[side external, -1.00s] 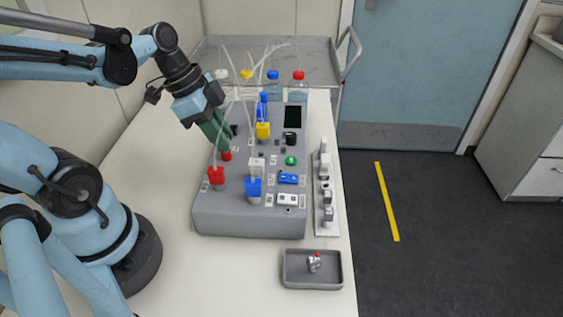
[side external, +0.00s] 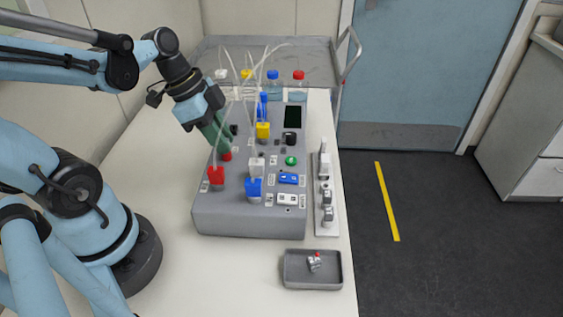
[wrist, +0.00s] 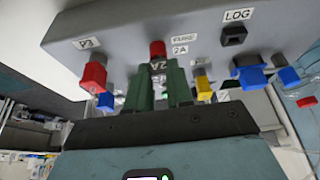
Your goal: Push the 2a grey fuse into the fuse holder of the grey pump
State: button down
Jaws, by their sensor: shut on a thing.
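The grey pump (side external: 222,214) is a sloped grey console on the bench, its panel also filling the top of the wrist view (wrist: 120,32). My gripper (side external: 222,145) reaches down to its left side. In the wrist view, its two green fingers (wrist: 160,88) are shut on the grey fuse (wrist: 157,67), which is marked 2A. A red piece (wrist: 157,48) sits at the panel, in line with the fuse and beside the FUSE 2A label. The fuse holder's opening is hidden; I cannot tell how deep the fuse sits.
Red (side external: 216,176), yellow (side external: 263,130) and blue (side external: 254,188) connectors with thin tubes stand around the gripper. A grey tray (side external: 313,284) with a small red-topped part lies in front.

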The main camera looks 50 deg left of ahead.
jog(key=shift+f, duration=0.2)
jog(key=c, duration=0.9)
grip_release()
jog(key=shift+c, duration=0.2)
jog(key=shift+r, duration=0.1)
jog(key=v, duration=1.2)
